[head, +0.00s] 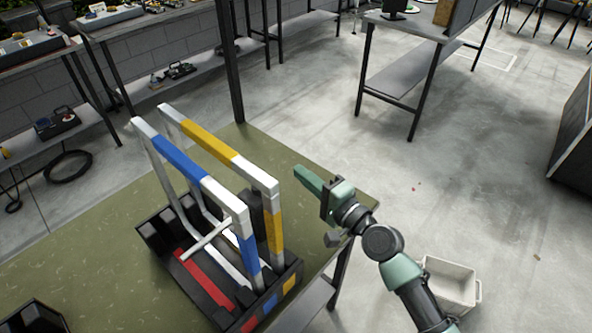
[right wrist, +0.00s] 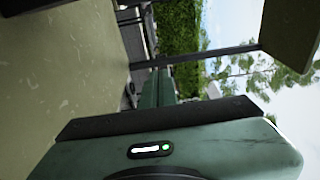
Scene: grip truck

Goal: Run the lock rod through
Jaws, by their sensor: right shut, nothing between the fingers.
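A black rack (head: 165,262) with red, white, blue and yellow markings stands on the green table. A blue-and-white frame (head: 183,168) and a yellow-and-white frame (head: 212,147) stand upright in it, side by side. A pale rod (head: 205,241), apparently the lock rod, lies across the rack low down by the frames. I cannot tell whether it passes through both. My right gripper (head: 303,174) is shut and empty, right of the frames and apart from them, near the table's right edge. Its green fingers also show in the right wrist view (right wrist: 157,88). My left gripper is not in view.
The green table (head: 85,225) has free room left of and behind the rack. Another black container (head: 35,318) sits at the bottom left. A white bin (head: 452,283) stands on the floor at the right. A dark post (head: 231,60) rises behind the table.

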